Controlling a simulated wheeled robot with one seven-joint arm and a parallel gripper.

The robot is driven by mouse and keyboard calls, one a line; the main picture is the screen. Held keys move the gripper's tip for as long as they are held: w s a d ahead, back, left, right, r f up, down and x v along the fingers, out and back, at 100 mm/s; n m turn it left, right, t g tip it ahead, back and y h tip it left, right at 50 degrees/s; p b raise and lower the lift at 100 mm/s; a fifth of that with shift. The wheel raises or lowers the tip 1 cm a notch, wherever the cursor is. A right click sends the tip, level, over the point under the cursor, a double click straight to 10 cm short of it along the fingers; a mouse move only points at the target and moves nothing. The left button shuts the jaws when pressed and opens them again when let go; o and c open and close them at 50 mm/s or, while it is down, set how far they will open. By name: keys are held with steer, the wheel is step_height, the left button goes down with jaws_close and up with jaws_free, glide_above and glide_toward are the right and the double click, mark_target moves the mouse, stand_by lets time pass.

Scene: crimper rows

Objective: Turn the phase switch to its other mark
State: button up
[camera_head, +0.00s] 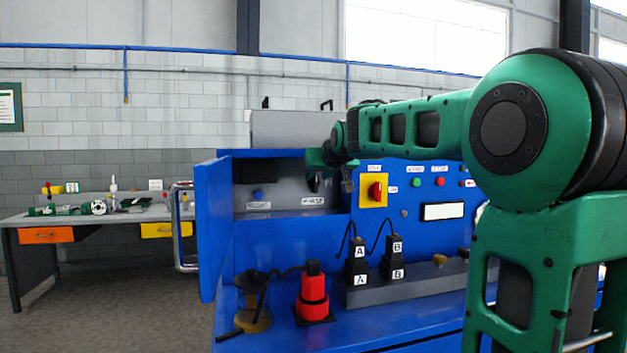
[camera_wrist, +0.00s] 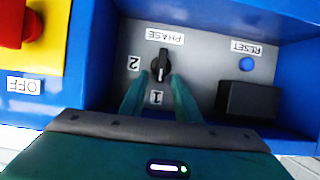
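The phase switch is a small black knob (camera_wrist: 161,66) on the grey panel inside the blue cabinet. In the wrist view, the "2" label (camera_wrist: 133,63) is left of it and the "1" label (camera_wrist: 157,97) is below it. The knob's long side runs up and down, and a pale line on its lower end seems to face "1". My gripper (camera_wrist: 159,80) is open, with one green fingertip on each side of the knob's lower end. Whether they touch it I cannot tell. In the head view, my gripper (camera_head: 322,170) is inside the cabinet and partly covers the knob.
A blue reset button (camera_wrist: 246,64) and a dark block (camera_wrist: 248,100) are to the right in the wrist view. A red rotary switch (camera_head: 375,191) on a yellow plate is beside the cabinet opening. The blue cabinet door (camera_head: 212,228) stands open at left.

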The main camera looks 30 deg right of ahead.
steer(key=shift+w+d+f, duration=0.2)
steer(key=shift+w+f, duration=0.05)
steer(key=shift+w, duration=0.4)
steer(key=shift+c, duration=0.3)
jaws_close()
